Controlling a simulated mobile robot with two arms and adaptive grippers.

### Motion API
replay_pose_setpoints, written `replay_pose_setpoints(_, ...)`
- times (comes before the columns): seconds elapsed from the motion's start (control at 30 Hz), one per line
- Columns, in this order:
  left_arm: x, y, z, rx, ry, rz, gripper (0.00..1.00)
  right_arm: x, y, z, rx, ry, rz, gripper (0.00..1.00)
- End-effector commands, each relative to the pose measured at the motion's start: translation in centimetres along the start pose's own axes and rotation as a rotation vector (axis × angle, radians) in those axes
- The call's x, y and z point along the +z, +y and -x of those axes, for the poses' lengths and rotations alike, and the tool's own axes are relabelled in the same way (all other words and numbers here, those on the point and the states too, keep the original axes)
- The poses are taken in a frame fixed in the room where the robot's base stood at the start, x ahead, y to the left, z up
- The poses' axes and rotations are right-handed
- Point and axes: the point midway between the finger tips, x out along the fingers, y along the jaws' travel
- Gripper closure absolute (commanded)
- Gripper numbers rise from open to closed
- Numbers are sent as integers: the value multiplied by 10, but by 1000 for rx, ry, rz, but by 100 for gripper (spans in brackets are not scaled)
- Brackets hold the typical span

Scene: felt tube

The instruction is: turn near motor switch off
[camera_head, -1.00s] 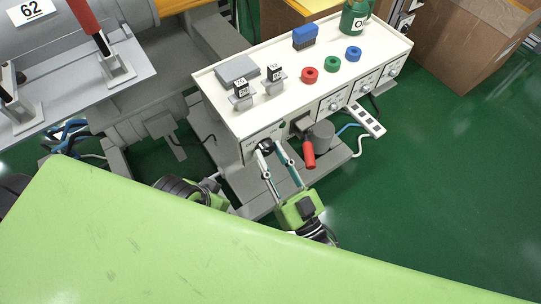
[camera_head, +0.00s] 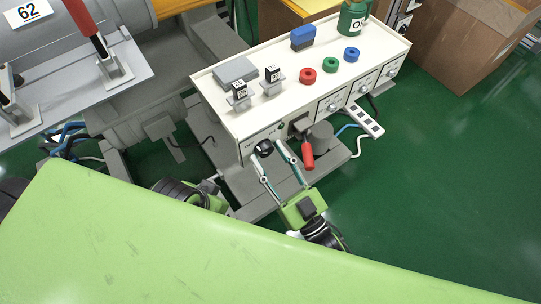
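The white control box (camera_head: 222,108) stands in the middle of the view. On its front face, near the left end, is a round black knob (camera_head: 264,148), which I take to be the near motor switch. Its exact angle is too small to read. My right gripper (camera_head: 267,152) reaches up from below with its two fingers apart, one on each side of the knob. I cannot tell whether either fingertip touches it. My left gripper does not show clearly.
A red-handled lever (camera_head: 307,156) hangs on the front face just right of my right gripper. Further right are several silver knobs and a power strip (camera_head: 365,121). Grey machinery (camera_head: 125,120) fills the left. Green floor (camera_head: 440,190) is free on the right.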

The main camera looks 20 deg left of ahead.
Motion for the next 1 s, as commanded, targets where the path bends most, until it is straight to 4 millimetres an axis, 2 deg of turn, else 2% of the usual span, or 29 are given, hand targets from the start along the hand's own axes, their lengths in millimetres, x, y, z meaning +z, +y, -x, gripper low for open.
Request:
replay_pose_setpoints(0.3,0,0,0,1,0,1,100,-2,0,0,1,4,-2,55)
replay_pose_setpoints(0.43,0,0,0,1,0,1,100,-1,0,7,1,2,-2,55)
replay_pose_setpoints(0.57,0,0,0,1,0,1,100,-1,0,27,1,1,-2,55)
replay_pose_setpoints(0.8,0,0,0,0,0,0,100,0,0,80,0,-1,-1,55)
replay_pose_setpoints(1.0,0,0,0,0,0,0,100,0,0,110,1,1,-2,55)
